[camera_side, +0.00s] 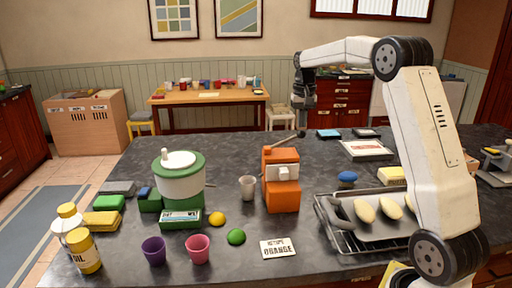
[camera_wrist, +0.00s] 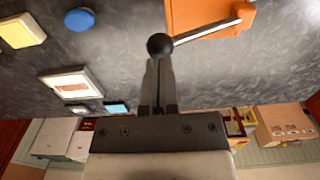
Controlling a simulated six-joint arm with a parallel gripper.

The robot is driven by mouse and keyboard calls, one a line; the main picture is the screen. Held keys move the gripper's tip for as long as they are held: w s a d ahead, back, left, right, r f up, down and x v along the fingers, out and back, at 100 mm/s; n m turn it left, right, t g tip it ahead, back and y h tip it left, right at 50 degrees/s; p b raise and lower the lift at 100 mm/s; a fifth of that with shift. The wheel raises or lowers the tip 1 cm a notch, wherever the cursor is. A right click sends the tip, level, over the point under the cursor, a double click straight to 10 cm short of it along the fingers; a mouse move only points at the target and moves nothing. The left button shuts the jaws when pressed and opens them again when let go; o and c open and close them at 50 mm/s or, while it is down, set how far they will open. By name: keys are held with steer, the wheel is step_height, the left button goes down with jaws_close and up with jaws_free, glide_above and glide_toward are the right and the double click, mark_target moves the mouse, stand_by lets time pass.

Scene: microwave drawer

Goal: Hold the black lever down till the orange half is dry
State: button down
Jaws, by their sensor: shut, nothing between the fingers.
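The orange press (camera_side: 281,182) stands upright in the middle of the counter with a white part on its front. Its metal lever (camera_side: 287,140) slopes up to the right and ends in a black ball knob (camera_side: 301,133). My gripper (camera_side: 304,100) hangs above the knob, pointing down. In the wrist view my gripper's fingers (camera_wrist: 158,63) are shut together and empty, with the black knob (camera_wrist: 160,45) just past their tips; I cannot tell if they touch. The orange press (camera_wrist: 208,16) also shows there. I see no orange half; any inside the press is hidden.
A grey cup (camera_side: 248,187) stands left of the press. A lettered card (camera_side: 277,249), a green ball (camera_side: 236,237) and a yellow ball (camera_side: 217,219) lie in front. A rack with a tray (camera_side: 343,238) is at right, a green-and-white container (camera_side: 180,185) at left.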

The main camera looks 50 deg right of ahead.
steer(key=shift+r, duration=2.8)
steer(key=shift+w+a+f, duration=0.1)
steer(key=shift+a+f, duration=0.2)
steer(key=shift+a, duration=0.2)
steer(key=s+a+f+n+t, duration=0.1)
steer(key=s+a+f+n, duration=0.25)
steer(key=a+f, duration=0.6)
steer(key=s+a+f+n+t, duration=0.1)
steer(key=s+a+f+n, duration=0.4)
steer(key=a, duration=0.7)
steer(key=s+a+f, duration=0.6)
steer(key=s, duration=0.1)
steer(key=shift+s+t, duration=0.2)
steer(key=shift+t, duration=0.1)
steer(key=shift+f+n, duration=0.1)
steer(key=shift+n, duration=0.15)
